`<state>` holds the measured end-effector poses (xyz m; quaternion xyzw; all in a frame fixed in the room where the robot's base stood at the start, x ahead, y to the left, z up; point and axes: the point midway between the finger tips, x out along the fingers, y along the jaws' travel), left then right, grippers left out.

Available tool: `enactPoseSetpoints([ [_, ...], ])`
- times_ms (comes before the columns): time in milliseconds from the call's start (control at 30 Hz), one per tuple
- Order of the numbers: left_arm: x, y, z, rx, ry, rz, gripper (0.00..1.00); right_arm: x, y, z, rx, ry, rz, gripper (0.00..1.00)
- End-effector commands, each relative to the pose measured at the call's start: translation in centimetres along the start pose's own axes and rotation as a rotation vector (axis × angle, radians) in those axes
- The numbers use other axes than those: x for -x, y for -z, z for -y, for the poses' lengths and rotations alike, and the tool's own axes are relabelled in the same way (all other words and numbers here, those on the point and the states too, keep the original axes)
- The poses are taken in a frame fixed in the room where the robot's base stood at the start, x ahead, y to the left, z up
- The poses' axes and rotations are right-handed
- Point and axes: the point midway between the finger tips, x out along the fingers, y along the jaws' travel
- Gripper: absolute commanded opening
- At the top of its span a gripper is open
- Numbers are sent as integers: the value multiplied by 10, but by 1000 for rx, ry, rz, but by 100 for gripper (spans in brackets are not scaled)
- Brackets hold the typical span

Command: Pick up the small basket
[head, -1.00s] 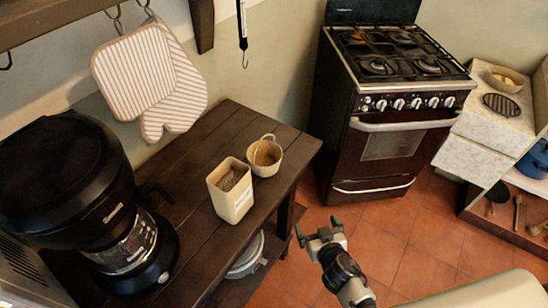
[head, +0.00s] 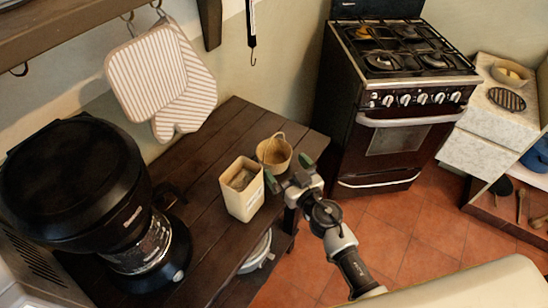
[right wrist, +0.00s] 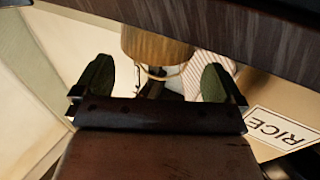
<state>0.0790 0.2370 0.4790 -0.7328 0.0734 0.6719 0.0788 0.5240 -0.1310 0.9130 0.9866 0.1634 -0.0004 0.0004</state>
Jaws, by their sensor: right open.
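The small basket (head: 273,154) is a tan, round container with a thin handle, standing upright on the dark wooden table near its right end. My right gripper (head: 288,173) is open and empty at the table's edge, just in front of the basket, and partly overlaps it in the head view. In the right wrist view, the basket (right wrist: 155,47) shows beyond the gap between the green-tipped fingers of my right gripper (right wrist: 157,80). I cannot tell the exact distance, but nothing is between the fingers. My left gripper is not in view.
A square canister (head: 242,197) stands close left of the basket; its RICE label (right wrist: 282,128) shows in the wrist view. A black coffee maker (head: 80,180) stands on the left of the table (head: 200,205). Striped oven mitts (head: 160,75) hang behind. A stove (head: 395,110) stands right.

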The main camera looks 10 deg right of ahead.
Motion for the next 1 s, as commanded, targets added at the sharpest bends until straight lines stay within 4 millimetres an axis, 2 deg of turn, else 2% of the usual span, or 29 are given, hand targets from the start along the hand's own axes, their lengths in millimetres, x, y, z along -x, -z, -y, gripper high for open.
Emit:
enactPoseSetpoints([
  [133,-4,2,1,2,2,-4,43,-12,-2,0,-1,-1,-1,100],
  [400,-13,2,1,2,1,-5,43,-50,-5,-2,0,-1,-1,100],
  [700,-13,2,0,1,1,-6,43,-55,-4,-2,-1,-1,1,100],
  [900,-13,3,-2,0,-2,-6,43,-54,-4,-2,-1,-1,1,70],
  [1000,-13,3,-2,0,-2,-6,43,-54,-4,-2,-1,-1,1,70],
])
